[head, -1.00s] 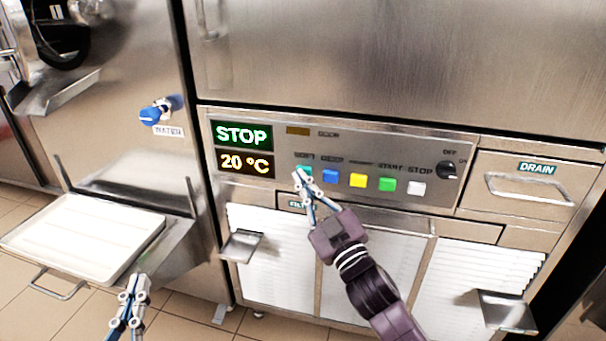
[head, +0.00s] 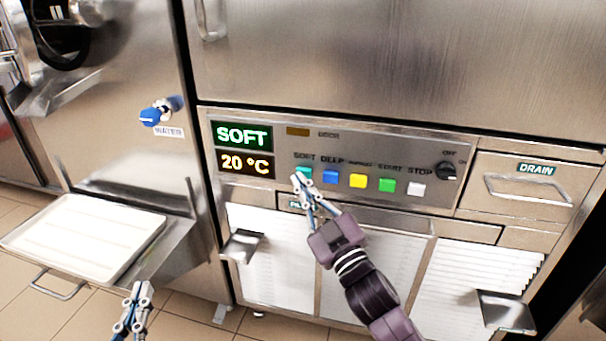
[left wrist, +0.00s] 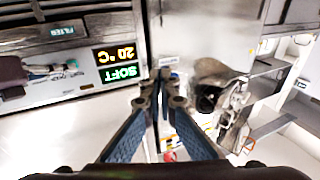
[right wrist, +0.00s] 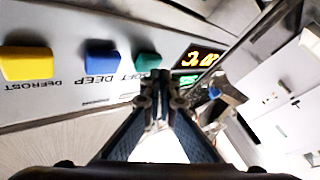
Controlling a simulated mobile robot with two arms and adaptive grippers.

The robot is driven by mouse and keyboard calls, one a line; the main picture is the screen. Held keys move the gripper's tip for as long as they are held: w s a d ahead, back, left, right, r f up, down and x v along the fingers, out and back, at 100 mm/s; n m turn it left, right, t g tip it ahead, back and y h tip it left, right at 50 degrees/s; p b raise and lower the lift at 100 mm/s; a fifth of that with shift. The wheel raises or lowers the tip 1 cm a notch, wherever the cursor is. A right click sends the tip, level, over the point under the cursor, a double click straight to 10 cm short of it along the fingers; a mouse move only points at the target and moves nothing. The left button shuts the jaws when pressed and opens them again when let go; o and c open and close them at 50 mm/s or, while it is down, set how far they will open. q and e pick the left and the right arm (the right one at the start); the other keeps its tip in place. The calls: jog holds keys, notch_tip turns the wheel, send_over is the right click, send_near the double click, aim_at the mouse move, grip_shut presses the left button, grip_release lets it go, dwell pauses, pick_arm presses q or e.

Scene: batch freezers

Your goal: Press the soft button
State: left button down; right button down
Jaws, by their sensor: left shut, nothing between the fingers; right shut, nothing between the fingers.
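The soft button (head: 304,172) is a teal square at the left end of the button row on the freezer's control panel (head: 285,146). It also shows in the right wrist view (right wrist: 148,64). My right gripper (head: 297,179) is shut and empty, its tips at the lower left edge of the soft button, partly covering it. I cannot tell whether they touch. The display (head: 243,136) above left reads SOFT in green, with 20 °C in yellow below. My left gripper (head: 141,287) is shut and empty, low at the left, away from the panel.
Blue (head: 330,176), yellow (head: 358,180), green (head: 387,184) and white (head: 416,188) buttons continue the row to the right, followed by a black knob (head: 446,170). A white tray (head: 85,238) sits at the left, near my left gripper. A blue water tap (head: 150,116) is above it.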

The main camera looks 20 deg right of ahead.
pick_arm(q)
jog(key=shift+f+g, duration=0.3)
jog(key=shift+f, duration=0.35)
pick_arm(e)
jog(key=shift+s+a, duration=0.2)
jog(key=shift+s, duration=0.1)
